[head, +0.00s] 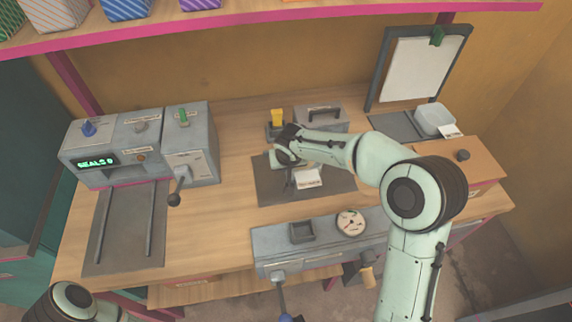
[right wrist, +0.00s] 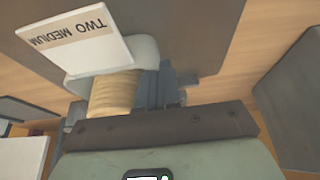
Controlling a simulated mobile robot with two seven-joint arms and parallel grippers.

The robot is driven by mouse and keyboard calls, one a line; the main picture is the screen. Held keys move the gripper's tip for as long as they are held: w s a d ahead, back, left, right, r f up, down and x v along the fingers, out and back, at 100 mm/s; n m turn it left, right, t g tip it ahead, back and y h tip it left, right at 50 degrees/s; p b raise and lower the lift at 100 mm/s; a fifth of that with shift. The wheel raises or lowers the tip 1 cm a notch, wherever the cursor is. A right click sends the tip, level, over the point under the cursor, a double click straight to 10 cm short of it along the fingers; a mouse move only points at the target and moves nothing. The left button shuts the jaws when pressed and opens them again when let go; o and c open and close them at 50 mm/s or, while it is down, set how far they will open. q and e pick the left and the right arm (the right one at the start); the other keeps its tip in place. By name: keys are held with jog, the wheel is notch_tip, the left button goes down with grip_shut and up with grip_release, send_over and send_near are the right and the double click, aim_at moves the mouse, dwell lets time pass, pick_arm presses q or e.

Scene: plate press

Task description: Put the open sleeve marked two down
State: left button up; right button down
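The open sleeve is a pale holder with a white card (right wrist: 88,40) reading "TWO MEDIUM" and a stack of tan rounds (right wrist: 114,93), in the right wrist view. In the head view its card (head: 308,179) shows over the dark mat (head: 340,184) at the middle of the bench. My right gripper (head: 287,160) is at the sleeve, with the stack close against its palm. It looks shut on the sleeve, though its fingers are mostly hidden. I cannot tell whether the sleeve touches the mat. My left gripper is out of view; only that arm shows at bottom left.
A grey machine (head: 140,150) with a "SEALS 0" display and a lever stands at left, a railed dark pad before it. Grey boxes (head: 320,118) stand behind the mat. A grey press unit (head: 290,240) with a dial is in front. Bare bench lies left of the mat.

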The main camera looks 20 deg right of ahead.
jog(key=c, duration=1.7)
grip_release()
jog(key=shift+f, duration=0.15)
jog(key=o, duration=0.4)
jog(key=shift+c, duration=0.2)
